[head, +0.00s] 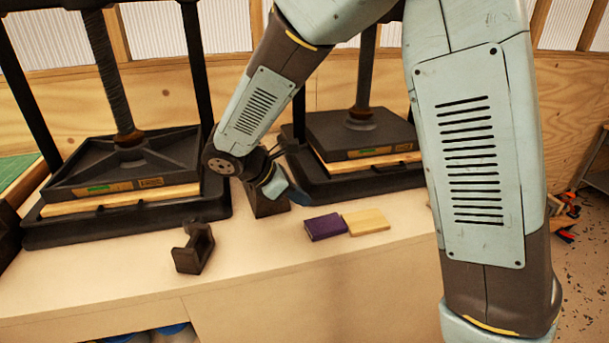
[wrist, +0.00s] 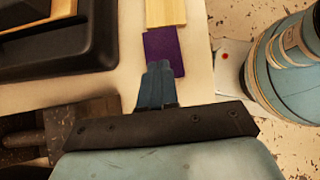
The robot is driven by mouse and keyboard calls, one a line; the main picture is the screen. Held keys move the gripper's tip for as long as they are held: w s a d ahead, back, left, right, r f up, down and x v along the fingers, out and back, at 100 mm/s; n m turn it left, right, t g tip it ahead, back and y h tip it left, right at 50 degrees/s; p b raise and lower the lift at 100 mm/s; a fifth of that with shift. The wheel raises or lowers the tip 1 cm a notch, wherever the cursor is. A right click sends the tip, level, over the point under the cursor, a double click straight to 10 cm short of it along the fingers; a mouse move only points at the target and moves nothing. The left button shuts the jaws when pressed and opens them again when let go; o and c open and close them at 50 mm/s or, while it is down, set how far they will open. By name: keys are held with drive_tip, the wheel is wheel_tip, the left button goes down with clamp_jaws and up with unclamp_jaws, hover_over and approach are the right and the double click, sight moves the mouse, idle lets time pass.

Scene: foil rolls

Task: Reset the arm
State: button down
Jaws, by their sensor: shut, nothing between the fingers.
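My gripper (head: 298,196) shows in the head view above the white bench top, between the two presses and left of a purple block (head: 325,227). In the wrist view my gripper (wrist: 158,66) has its blue fingers together, with nothing between them. The purple block (wrist: 166,50) appears just beyond the fingertips there; whether they touch it cannot be told, but in the head view they look apart. My arm is bent, its upper links crossing the right of the head view.
A pale wooden block (head: 366,221) lies beside the purple block. A dark bracket (head: 193,248) stands near the bench's front. Black presses stand at left (head: 125,165) and behind (head: 355,135). A dark stand (head: 264,206) is by my gripper.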

drive_tip(key=s+d+r+m+g+y, duration=0.1)
drive_tip(key=s+d+r+m+y, duration=0.15)
drive_tip(key=d+r+m, duration=0.45)
drive_tip(key=s+d+r+m+y, duration=0.2)
drive_tip(key=s+d+r+m, duration=0.15)
drive_tip(key=d, duration=0.55)
drive_tip(key=s+d+r+m+t+y, duration=0.3)
drive_tip(key=s+d+r+m, duration=0.3)
drive_tip(key=s+d+m, duration=0.2)
drive_tip(key=shift+s+d+m+t+y, duration=0.3)
drive_tip(key=shift+s+m, duration=0.75)
drive_tip(key=shift+m, duration=0.6)
